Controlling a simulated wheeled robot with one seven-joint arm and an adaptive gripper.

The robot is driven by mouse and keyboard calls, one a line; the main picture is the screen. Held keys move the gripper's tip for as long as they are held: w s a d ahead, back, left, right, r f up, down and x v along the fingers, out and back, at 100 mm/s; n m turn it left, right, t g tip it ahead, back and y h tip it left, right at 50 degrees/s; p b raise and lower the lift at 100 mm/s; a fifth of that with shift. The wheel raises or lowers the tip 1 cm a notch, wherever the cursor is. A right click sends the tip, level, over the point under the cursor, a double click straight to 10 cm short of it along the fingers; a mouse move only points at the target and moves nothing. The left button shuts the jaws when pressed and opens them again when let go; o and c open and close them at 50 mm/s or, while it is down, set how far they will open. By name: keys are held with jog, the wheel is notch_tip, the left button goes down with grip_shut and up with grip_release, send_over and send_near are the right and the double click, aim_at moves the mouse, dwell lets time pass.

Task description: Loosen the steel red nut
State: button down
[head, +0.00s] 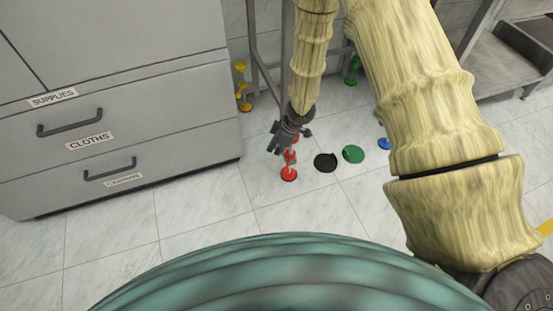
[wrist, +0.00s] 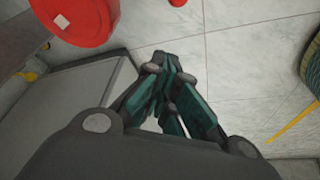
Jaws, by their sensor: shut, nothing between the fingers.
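A red stand (head: 289,174) has a round base on the floor and a thin red upright with knobby parts. My gripper (head: 283,142) is beside the upper part of this upright and partly hides it. I cannot tell which red part is the steel nut, or whether the gripper touches it. In the wrist view a large red round piece (wrist: 78,20) with a small pale square mark is at the upper left, apart from the fingers. My gripper's fingers (wrist: 165,64) are drawn together there, with nothing between them.
A black disc (head: 325,163) and a green disc (head: 353,154) lie right of the red stand. A grey drawer cabinet (head: 140,100) fills the left. The front-left floor is clear.

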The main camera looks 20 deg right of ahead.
aim_at(289, 162)
notch_tip(289, 162, down, 10)
jog(key=b, duration=0.7)
jog(key=shift+d, duration=0.2)
jog(key=shift+s+d, duration=0.1)
jog(key=shift+s, duration=0.1)
jog(key=shift+s+n+p, duration=0.15)
jog(key=shift+n+p, duration=0.15)
jog(key=shift+p, duration=0.3)
